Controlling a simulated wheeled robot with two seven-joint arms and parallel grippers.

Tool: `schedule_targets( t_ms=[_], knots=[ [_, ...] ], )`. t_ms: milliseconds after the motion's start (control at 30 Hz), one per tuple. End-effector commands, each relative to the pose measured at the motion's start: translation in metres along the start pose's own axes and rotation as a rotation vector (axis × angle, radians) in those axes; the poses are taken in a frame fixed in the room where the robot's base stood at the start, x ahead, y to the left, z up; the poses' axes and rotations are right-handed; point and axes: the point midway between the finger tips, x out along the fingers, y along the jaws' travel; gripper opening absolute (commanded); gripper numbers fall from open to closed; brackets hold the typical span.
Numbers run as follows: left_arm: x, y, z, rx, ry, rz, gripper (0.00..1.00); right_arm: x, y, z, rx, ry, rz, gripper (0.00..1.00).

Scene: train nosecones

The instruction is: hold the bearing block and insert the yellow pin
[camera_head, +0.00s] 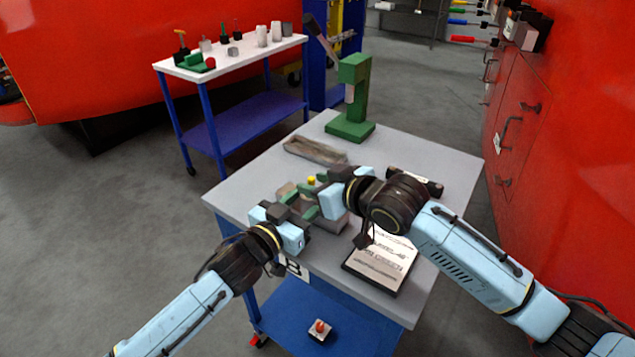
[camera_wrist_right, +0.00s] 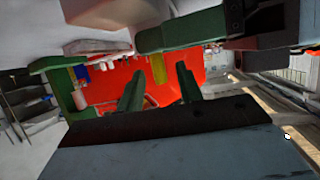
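The yellow pin (camera_head: 311,180) stands upright near the middle of the grey table. In the right wrist view the yellow pin (camera_wrist_right: 159,68) appears between the two green fingers of my right gripper (camera_wrist_right: 158,72), which are spread apart; whether they surround it or stop short is unclear. In the head view my right gripper (camera_head: 328,178) is just right of the pin. The block is mostly hidden by both grippers, so the left grip is unclear.
A green press stand (camera_head: 350,130) is at the table's (camera_head: 440,160) back. A long brownish tray (camera_head: 315,151) lies behind the grippers. A printed sheet (camera_head: 381,263) lies at the front right. A white-topped cart (camera_head: 230,64) with small parts stands farther back.

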Motion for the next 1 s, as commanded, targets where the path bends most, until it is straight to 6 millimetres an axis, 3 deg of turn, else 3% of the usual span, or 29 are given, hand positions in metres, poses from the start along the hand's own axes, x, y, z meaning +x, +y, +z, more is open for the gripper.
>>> schedule_targets(
  t_ms=[367, 1000],
  knots=[
    [0.000, 0.000, 0.000, 0.000, -0.001, 0.000, 0.04, -0.006, 0.000, -0.003, -0.001, 0.001, 0.000, 0.36],
    [0.000, 0.000, 0.000, 0.000, -0.001, 0.000, 0.04, -0.111, 0.001, -0.002, -0.001, -0.001, 0.001, 0.36]
  ],
)
